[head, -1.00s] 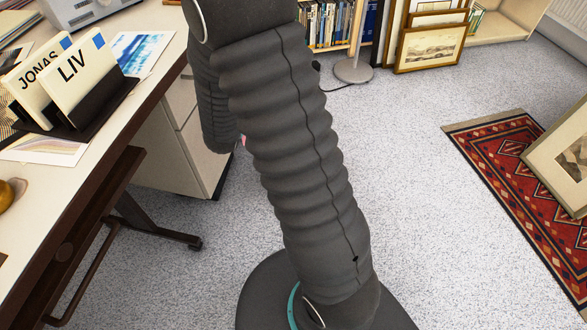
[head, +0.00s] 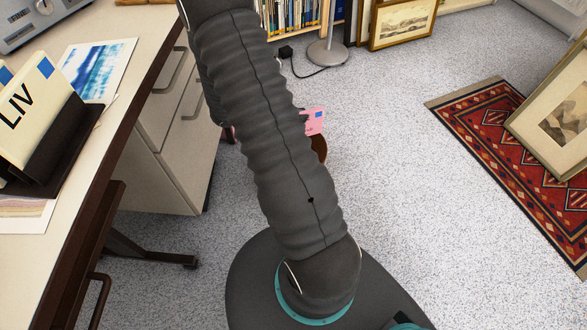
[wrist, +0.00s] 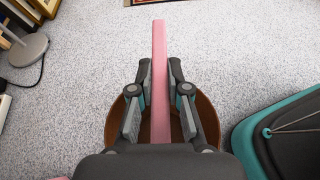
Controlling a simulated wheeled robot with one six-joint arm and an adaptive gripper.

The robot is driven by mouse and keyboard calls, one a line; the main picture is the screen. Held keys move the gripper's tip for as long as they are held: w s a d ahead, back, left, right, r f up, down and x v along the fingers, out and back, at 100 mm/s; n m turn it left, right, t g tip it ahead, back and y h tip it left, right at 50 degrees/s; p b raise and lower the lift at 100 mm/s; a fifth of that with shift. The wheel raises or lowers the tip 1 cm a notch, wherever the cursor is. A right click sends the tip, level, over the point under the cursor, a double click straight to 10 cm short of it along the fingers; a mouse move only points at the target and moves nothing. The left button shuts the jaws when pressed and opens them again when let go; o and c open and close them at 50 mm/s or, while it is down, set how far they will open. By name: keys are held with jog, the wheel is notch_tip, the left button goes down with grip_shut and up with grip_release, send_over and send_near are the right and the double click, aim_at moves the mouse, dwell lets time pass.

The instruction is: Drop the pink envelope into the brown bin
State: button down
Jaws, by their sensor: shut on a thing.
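The pink envelope (wrist: 159,45) is seen edge-on in the wrist view, upright between the two fingers of my gripper (wrist: 160,72). My gripper is shut on it. The brown bin (wrist: 208,118) shows below and behind the fingers, its rim visible on both sides of them. From this view the envelope and gripper overlap the bin's opening; the height gap cannot be told. In the head view, part of the envelope (head: 315,121) with a blue patch shows right of my arm, and a sliver of the bin (head: 320,149) shows just below it. My arm hides the rest.
A desk (head: 75,150) with drawers (head: 175,120) stands at left, bearing the LIV box (head: 35,105). A lamp base (head: 327,52) and its cable lie at the back. A red patterned rug (head: 490,130) and a leaning framed print (head: 555,120) are at right. Carpet between is clear.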

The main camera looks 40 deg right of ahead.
jog(key=shift+f+b, duration=1.5)
jog(key=shift+f, duration=1.05)
jog(key=c, duration=1.1)
grip_release()
jog(key=shift+o, duration=0.2)
jog(key=shift+r, duration=0.1)
notch_tip(320, 180, up, 10)
jog(key=shift+f, duration=0.1)
